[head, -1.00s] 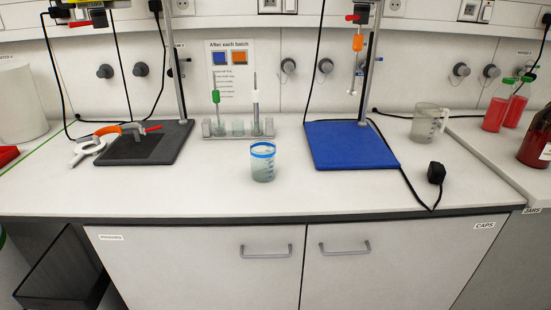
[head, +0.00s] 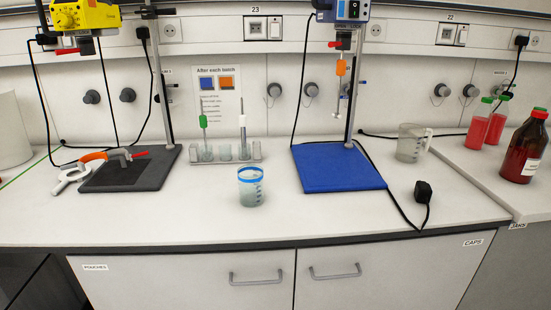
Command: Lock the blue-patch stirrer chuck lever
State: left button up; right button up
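The blue-patch stirrer head (head: 353,10) is partly in view at the top, on an upright rod above a blue base plate (head: 337,168). Its dark chuck (head: 343,40) is below the head, with a red lever (head: 334,44) sticking out to the left, roughly level. A stirring shaft with an orange sleeve (head: 340,68) hangs under the chuck, its lower end above the blue plate. How firmly the chuck holds the shaft cannot be told. Neither of my grippers is in view.
A yellow stirrer (head: 84,16) stands over a dark plate (head: 130,170) with an orange-handled clamp (head: 93,157). A blue-rimmed beaker (head: 251,186), a rack (head: 226,156), a clear jug (head: 410,143) and a black plug (head: 423,190) are on the counter. The front middle is clear.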

aim_at(343, 39)
jog(key=z, duration=3.15)
jog(key=k, duration=1.95)
jog(key=u, duration=1.65)
jog(key=i, duration=0.5)
jog(key=u, duration=0.05)
